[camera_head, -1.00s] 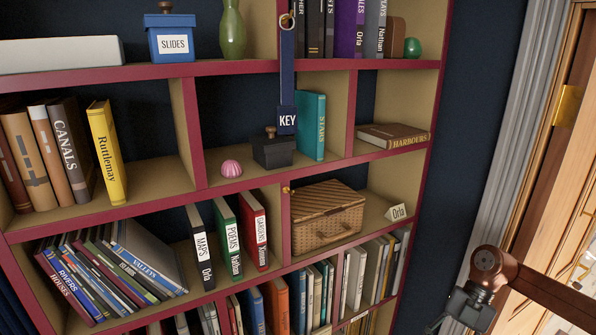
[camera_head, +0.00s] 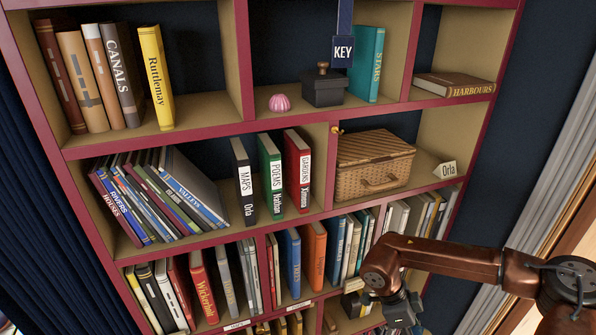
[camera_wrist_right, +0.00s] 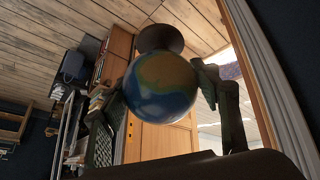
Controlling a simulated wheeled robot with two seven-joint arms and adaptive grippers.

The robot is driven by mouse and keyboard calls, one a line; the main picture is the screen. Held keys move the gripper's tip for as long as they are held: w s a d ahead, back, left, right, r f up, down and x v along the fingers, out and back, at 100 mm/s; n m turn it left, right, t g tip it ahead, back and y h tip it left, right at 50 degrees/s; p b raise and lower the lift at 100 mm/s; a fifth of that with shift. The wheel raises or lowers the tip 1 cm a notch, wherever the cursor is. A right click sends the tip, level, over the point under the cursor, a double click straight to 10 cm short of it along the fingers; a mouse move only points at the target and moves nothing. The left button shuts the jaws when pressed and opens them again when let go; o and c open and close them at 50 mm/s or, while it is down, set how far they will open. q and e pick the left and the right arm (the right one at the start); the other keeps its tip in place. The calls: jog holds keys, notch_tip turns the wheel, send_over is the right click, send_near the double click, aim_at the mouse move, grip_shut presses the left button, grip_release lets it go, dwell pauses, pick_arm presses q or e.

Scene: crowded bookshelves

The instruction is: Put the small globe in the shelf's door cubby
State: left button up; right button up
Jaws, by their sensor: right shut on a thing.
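The small globe (camera_wrist_right: 160,85), blue with green-yellow land and a dark round base, is between the two fingers of my right gripper (camera_wrist_right: 162,100) in the right wrist view. The gripper is shut on it. In the head view my right gripper (camera_head: 402,311) hangs in front of the lower right shelves, and the globe cannot be made out there. The bookshelf (camera_head: 228,235) has dark red edges. A small brass knob (camera_head: 337,130) shows at the left edge of the cubby with the wicker basket (camera_head: 372,166); I cannot make out a door panel. My left gripper is out of view.
Above are a dark box (camera_head: 323,88), a pink shell-like thing (camera_head: 279,103) and a hanging "KEY" tag (camera_head: 342,52). Lower shelves are crowded with books.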

jog(key=n, duration=0.1)
jog(key=a+f+n+t, duration=0.1)
jog(key=n, duration=0.1)
jog(key=shift+w+a+f+t+h, duration=0.1)
jog(key=shift+w+a+t+h, duration=0.1)
jog(key=shift+w+t+h, duration=0.15)
jog(key=n, duration=0.1)
jog(key=a+f+n+t+b, duration=0.1)
jog(key=shift+w+n, duration=0.35)
jog(key=shift+n, duration=0.05)
jog(key=w+a+f+n+t+y+b, duration=0.2)
jog(key=w+a+n+t+y, duration=0.2)
jog(key=n, duration=1.1)
jog(key=shift+w+a+t+b, duration=0.5)
jog(key=shift+a+t, duration=0.95)
jog(key=shift+a, duration=1.35)
jog(key=shift+f, duration=0.2)
